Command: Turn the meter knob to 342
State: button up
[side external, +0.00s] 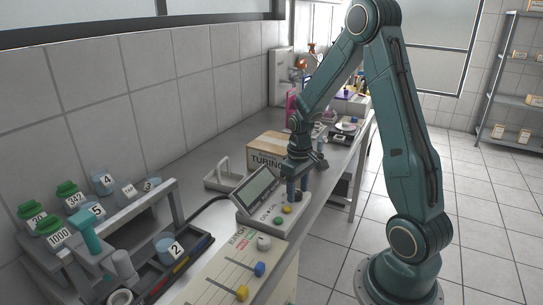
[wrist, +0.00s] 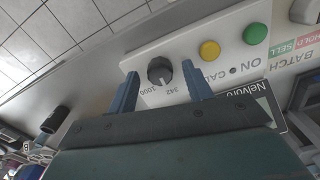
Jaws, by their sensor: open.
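The meter (side external: 268,214) is a pale box with a tilted grey screen (side external: 257,188) and a front panel. Its black knob (wrist: 160,70) shows in the wrist view, with the labels 342 and 1000 printed beside it. A small white mark is on the knob's label side; I cannot tell exactly which label it points to. My gripper (side external: 297,192) points down over the panel's right end. In the wrist view, its blue fingers (wrist: 160,76) are open, one on each side of the knob with gaps. In the side view the knob is hidden by the gripper.
Yellow (wrist: 209,50) and green (wrist: 255,33) buttons sit along the panel beside the knob. A slider box (side external: 222,273) stands in front of the meter, and a cardboard box (side external: 268,148) behind it. A bottle rack (side external: 128,215) is at left.

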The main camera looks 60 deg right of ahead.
aim_at(297, 193)
notch_tip(297, 193, up, 14)
jog(key=shift+f, duration=0.15)
dwell(0.5)
jog(key=shift+a, duration=0.1)
jog(key=s+a+r+n+t, duration=0.1)
jog(key=s+a+r+t, duration=0.1)
jog(key=s+a, duration=0.4)
jog(key=s+a+r+n+t, duration=0.1)
jog(key=s+a+r+t, duration=0.2)
jog(key=a, duration=1)
jog(key=shift+s+a+r+t, duration=0.25)
jog(key=shift+s+r, duration=1)
jog(key=shift+s, duration=0.7)
